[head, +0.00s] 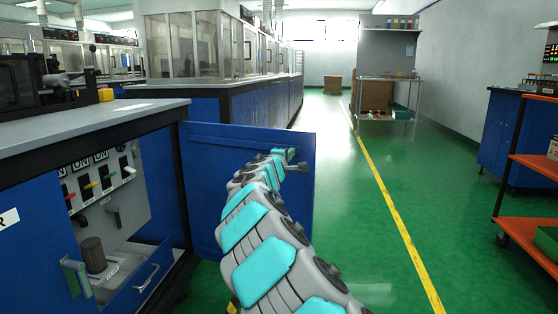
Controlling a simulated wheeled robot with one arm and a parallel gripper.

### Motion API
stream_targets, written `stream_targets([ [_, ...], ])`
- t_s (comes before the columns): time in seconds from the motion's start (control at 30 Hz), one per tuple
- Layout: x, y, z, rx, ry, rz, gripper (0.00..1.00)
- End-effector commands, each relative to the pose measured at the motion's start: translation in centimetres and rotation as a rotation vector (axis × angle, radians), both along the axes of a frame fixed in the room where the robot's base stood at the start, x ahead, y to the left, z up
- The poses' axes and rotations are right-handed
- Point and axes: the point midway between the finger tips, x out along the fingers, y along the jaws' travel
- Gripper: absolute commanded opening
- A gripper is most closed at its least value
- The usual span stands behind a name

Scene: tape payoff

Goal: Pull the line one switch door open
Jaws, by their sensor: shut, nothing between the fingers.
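A blue door (212,165) stands swung out from the right end of the blue cabinet (163,165), so it stands open. Left of it, a grey panel (112,205) with several coloured switches is exposed in the cabinet. My gripper (298,167) is at the end of my arm, close to the door's upper right part. It looks small and is partly hidden by my wrist; its fingers look shut and empty. Whether it touches the door cannot be told. My arm hides much of the door's middle and lower right.
A small blue front with a handle (146,278) juts out low in the cabinet, beside a dark cylinder (93,254). Green floor with a yellow line (390,205) is clear right of my arm. An orange shelf cart (530,218) stands at the far right.

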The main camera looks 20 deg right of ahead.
Motion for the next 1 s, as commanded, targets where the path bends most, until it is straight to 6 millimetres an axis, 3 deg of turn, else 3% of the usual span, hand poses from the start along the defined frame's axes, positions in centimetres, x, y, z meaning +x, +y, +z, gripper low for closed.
stream_targets([
  [0.2,2.8,-2.8,-0.1,0.001,-0.001,0.034,0.00],
  [0.5,5.5,-4.5,-0.1,0.001,-0.001,0.105,0.00],
  [1.0,6.4,-5.0,0.1,-0.002,-0.001,0.132,0.00],
])
